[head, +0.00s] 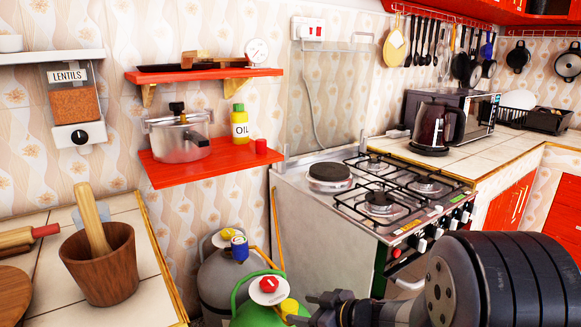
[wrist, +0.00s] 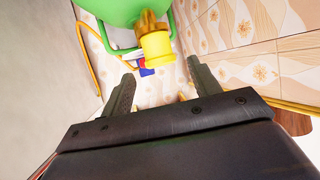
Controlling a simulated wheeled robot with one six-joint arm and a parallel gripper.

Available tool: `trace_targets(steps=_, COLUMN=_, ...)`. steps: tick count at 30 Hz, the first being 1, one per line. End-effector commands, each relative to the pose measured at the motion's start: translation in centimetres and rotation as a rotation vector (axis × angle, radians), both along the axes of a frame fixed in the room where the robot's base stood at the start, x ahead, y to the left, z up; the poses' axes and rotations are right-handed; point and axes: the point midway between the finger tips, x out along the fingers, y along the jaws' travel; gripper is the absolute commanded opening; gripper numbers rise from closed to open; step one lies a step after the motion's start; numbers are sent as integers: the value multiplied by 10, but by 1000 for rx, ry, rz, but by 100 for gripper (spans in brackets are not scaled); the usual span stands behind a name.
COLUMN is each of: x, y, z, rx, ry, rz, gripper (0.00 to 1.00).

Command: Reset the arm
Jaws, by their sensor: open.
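My gripper shows in the wrist view (wrist: 155,90) with its two dark fingers spread apart and nothing between them. In that view a green gas cylinder (wrist: 112,12) with a yellow valve (wrist: 155,46) lies beyond the fingertips. In the head view my arm reaches in from the lower right, and my gripper (head: 305,310) is low at the bottom edge, beside the green cylinder (head: 262,318). The fingers are partly cut off by the frame edge there.
A stove (head: 375,195) stands just behind my arm. A grey gas cylinder (head: 222,280) is left of the green one. A tiled counter (head: 150,312) with a wooden mortar (head: 103,268) is at left. Red shelves (head: 215,164) hold a pressure cooker (head: 178,138). Pans (head: 518,57) hang at upper right.

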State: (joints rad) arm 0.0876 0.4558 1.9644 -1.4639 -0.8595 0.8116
Motion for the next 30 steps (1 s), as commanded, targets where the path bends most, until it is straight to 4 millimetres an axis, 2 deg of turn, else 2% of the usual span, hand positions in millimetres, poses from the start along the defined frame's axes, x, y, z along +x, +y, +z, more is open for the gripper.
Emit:
trace_targets(steps=1, x=-6, y=-9, z=9, rx=-2, ry=0, rz=-5, gripper=58)
trace_targets(steps=10, x=-33, y=-42, z=28, rx=0, ry=0, rz=-4, gripper=58)
trace_targets(steps=12, x=-24, y=-29, z=14, rx=-1, ry=2, rz=5, gripper=58)
trace_targets(steps=27, x=29, y=39, z=-27, rx=0, ry=0, rz=5, gripper=58)
trace_targets(steps=28, x=30, y=40, z=-22, rx=0, ry=-4, rz=3, gripper=58)
trace_targets(steps=30, x=29, y=37, z=3, rx=-1, ry=-4, rz=0, gripper=58)
